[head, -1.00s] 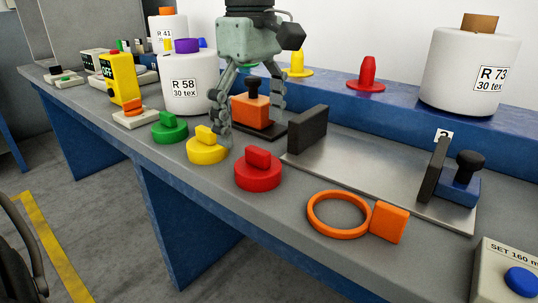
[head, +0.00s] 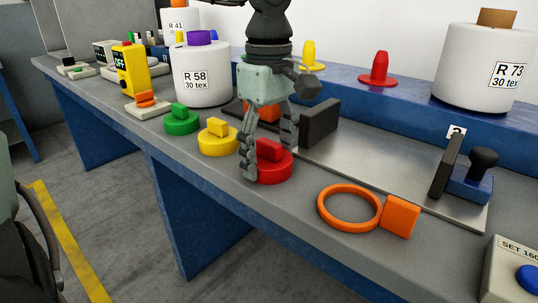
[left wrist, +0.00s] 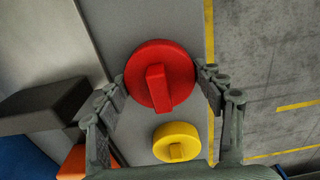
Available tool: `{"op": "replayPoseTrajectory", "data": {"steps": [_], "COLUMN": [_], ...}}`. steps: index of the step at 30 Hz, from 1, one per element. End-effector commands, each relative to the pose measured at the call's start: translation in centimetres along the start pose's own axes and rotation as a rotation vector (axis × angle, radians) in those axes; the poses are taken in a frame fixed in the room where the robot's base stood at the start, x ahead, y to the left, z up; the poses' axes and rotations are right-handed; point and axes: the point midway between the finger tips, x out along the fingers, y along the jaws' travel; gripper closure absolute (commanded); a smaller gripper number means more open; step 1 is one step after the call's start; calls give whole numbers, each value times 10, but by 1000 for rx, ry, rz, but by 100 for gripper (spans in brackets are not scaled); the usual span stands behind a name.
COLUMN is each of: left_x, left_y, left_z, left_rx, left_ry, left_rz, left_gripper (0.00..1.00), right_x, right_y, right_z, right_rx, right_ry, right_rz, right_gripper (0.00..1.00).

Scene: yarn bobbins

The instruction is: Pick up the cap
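The red cap (head: 272,168), a round disc with a raised grip bar, lies on the grey bench near its front edge. My left gripper (head: 270,158) points down over it, with one finger on either side. In the left wrist view the red cap (left wrist: 160,77) lies between the two spread fingers, with narrow gaps showing beside its rim. The gripper is open. A yellow cap (head: 218,139) and a green cap (head: 181,121) stand to the left along the bench; the yellow cap (left wrist: 176,142) also shows in the wrist view. My right gripper is not in view.
An orange ring with a square tab (head: 400,216) lies to the right. Behind stand a black block (head: 320,122) on a metal plate (head: 375,165) and an orange block (head: 262,110), partly hidden by my gripper. White bobbins (head: 203,88) stand further back.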

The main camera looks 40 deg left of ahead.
Motion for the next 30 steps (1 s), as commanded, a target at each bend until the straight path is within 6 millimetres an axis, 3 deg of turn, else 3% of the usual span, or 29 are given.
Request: {"op": "replayPoseTrajectory", "data": {"steps": [3, 14, 17, 23, 30], "left_x": [0, -4, -11, -44, -75], "left_y": [0, 0, 0, 1, -29], "left_z": [0, 0, 0, 0, -47], "left_rx": [0, 0, 1, 2, -2], "left_ry": [0, 0, 2, 2, -5], "left_rz": [0, 1, 1, 5, 7], "left_gripper": [48, 48, 48, 48, 48], "right_x": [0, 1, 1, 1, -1], "right_y": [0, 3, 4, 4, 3], "right_z": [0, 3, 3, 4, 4], "right_rx": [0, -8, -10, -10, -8], "right_ry": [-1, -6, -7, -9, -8], "right_rz": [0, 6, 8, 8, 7], "right_gripper": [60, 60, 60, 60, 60]}}
